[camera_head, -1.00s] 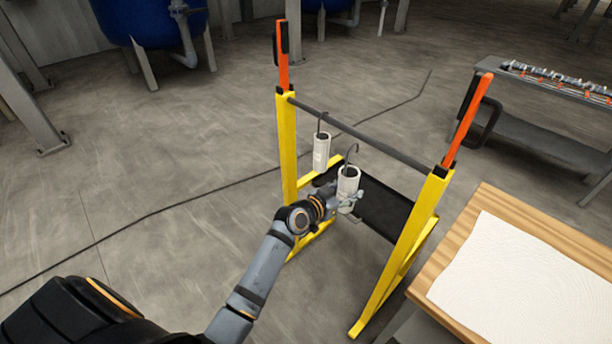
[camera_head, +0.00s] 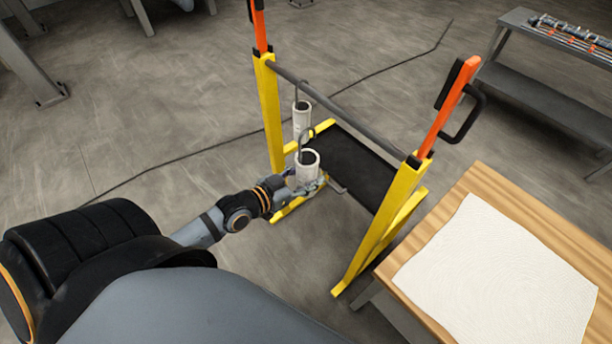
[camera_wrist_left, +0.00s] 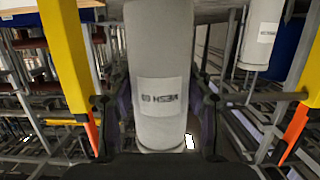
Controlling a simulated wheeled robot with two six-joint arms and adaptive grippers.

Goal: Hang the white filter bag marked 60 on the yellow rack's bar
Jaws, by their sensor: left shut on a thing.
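A white filter bag (camera_head: 307,168) with a dark hook on top is held upright by my left gripper (camera_head: 305,184). In the left wrist view the held bag (camera_wrist_left: 160,95) fills the middle between the two fingers, which press its sides; its label is upside down and its number is not clearly readable. The yellow rack (camera_head: 270,115) carries a grey bar (camera_head: 345,114). In the head view the held bag's hook shows below the bar, apart from it. A second white bag (camera_head: 301,118) hangs from the bar near its left end. My right gripper is not in view.
A wooden table (camera_head: 440,238) with a white cloth (camera_head: 500,280) stands right of the rack. A grey cart (camera_head: 540,95) with metal parts is at the back right. A black tray (camera_head: 358,168) lies low in the rack. A cable crosses the floor. Much of the bar is free.

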